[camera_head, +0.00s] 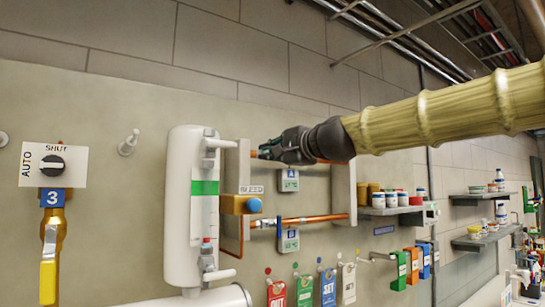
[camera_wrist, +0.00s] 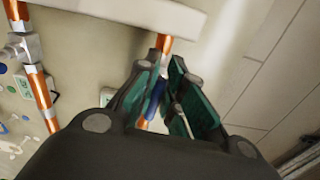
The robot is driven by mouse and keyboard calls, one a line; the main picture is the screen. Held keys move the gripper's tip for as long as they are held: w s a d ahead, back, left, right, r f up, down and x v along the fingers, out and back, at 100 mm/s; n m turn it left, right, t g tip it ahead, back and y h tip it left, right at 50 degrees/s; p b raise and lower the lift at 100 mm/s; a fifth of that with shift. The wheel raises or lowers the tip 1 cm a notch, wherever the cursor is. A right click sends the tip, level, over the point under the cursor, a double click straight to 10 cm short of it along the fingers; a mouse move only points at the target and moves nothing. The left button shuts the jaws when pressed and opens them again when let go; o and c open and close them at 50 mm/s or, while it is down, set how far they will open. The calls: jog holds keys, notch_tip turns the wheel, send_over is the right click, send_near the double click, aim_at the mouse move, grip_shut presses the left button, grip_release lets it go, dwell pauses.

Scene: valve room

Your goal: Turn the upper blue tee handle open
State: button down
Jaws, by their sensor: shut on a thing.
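My gripper (camera_head: 272,149) reaches in from the right and is at the upper copper pipe, above the tag marked A (camera_head: 289,180). In the wrist view its two green-lined fingers (camera_wrist: 168,78) are on either side of the upper blue tee handle (camera_wrist: 155,98), and they are shut on it. The handle lies roughly in line with the upper copper pipe (camera_wrist: 165,44) in that view. In the head view the gripper hides the upper handle. The lower blue tee handle (camera_head: 279,227) is on the lower copper pipe (camera_head: 313,218), by the tag marked B (camera_head: 289,246).
A white cylinder (camera_head: 182,225) with a green band stands left of the pipes. A brass fitting with a blue knob (camera_head: 253,205) is beside it. Coloured tags (camera_head: 328,288) hang below, and a shelf with jars (camera_head: 392,211) is to the right.

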jog(key=shift+f+n, duration=0.1)
jog(key=shift+n, duration=0.2)
dwell(0.4)
jog(key=c, duration=1.5)
grip_release()
jog(key=v, duration=0.7)
jog(key=shift+s+d, duration=0.15)
jog(key=shift+d, duration=0.05)
jog(key=shift+a, duration=0.1)
